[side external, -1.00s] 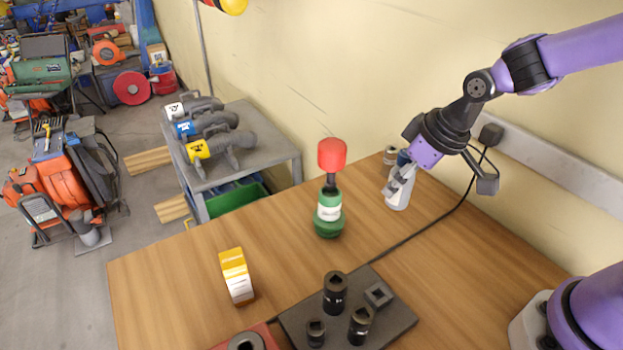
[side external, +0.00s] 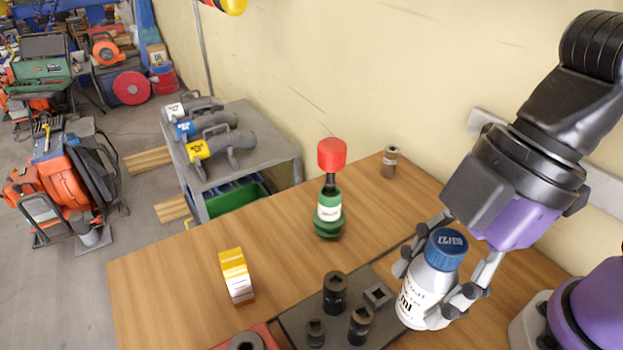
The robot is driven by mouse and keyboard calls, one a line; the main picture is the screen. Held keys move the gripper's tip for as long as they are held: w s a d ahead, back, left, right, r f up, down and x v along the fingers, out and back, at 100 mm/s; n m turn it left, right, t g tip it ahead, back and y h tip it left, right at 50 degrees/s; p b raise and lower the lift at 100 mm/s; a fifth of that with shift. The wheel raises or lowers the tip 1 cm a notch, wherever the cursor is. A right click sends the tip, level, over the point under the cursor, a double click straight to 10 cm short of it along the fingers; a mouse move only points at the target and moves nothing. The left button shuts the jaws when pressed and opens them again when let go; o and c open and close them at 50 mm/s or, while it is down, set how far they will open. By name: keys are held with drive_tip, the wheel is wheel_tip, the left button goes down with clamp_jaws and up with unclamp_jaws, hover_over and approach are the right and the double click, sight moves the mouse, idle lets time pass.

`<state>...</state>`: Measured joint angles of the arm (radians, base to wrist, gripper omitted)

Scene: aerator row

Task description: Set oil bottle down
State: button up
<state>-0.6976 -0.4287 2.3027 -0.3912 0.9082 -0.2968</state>
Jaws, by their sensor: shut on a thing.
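The oil bottle (side external: 421,299) is white with a blue cap and dark print on its label. It shows at the lower right of the side external view and leans a little, cap toward the right. My gripper (side external: 439,286) is shut on it, with a finger on each side of the body below the cap. The bottle's base is beside the right edge of the dark socket tray (side external: 292,324). I cannot tell whether the base touches the table or hangs above it.
Black sockets (side external: 335,293) stand on the tray. A green bottle with a red top (side external: 328,215) stands mid-table, a yellow-and-white box (side external: 237,276) at left. A small grey-brown cylinder (side external: 390,161) stands at the back. The wooden table (side external: 180,280) is bare at left.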

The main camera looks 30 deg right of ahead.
drive_tip(key=shift+w+d+f+n+g, duration=0.25)
drive_tip(key=shift+w+d+f+n, duration=0.4)
drive_tip(key=shift+w+f, duration=0.8)
drive_tip(key=shift+w+d+f+n+g, duration=0.2)
drive_tip(key=shift+w+d+f+n, duration=0.6)
drive_tip(key=shift+f, duration=1.15)
drive_tip(key=shift+w+d+f+n+g, duration=0.25)
drive_tip(key=shift+w+d+f+n, duration=0.15)
drive_tip(key=shift+w+f, duration=1.15)
drive_tip(key=shift+s+f, duration=0.15)
drive_tip(key=shift+s, duration=0.05)
drive_tip(key=shift+f, duration=0.35)
drive_tip(key=o, duration=1.2)
drive_tip(key=shift+f, duration=0.1)
